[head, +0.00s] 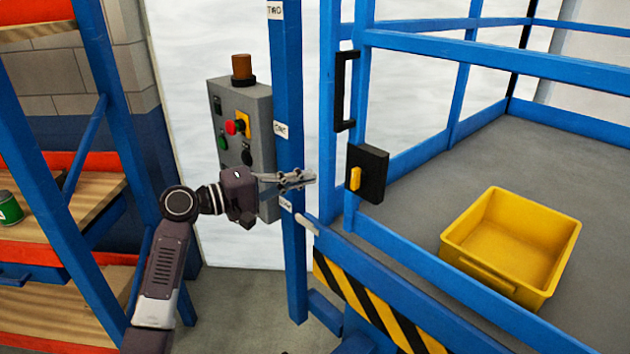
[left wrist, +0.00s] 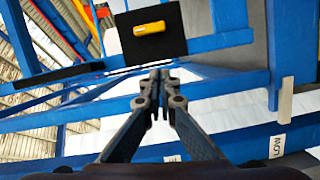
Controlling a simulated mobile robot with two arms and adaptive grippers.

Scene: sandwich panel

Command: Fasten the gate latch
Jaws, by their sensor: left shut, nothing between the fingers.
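The gate latch is a black box (head: 368,172) with a yellow knob (head: 355,179) on the blue gate frame (head: 337,100). The black box (left wrist: 153,32) and its yellow knob (left wrist: 149,28) also show in the left wrist view, beyond the fingertips. A black handle (head: 345,90) is fixed to the gate above the latch. My left gripper (head: 312,178) is shut and empty, a little to the left of the latch in the head view. It also shows in the left wrist view (left wrist: 160,76), apart from the knob. My right gripper is not in view.
A blue post (head: 289,150) with white labels stands behind my left gripper. A grey control box (head: 243,130) with buttons is left of it. A yellow bin (head: 512,245) sits on the grey platform. A shelf rack (head: 70,170) with a green can (head: 9,208) is at the left.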

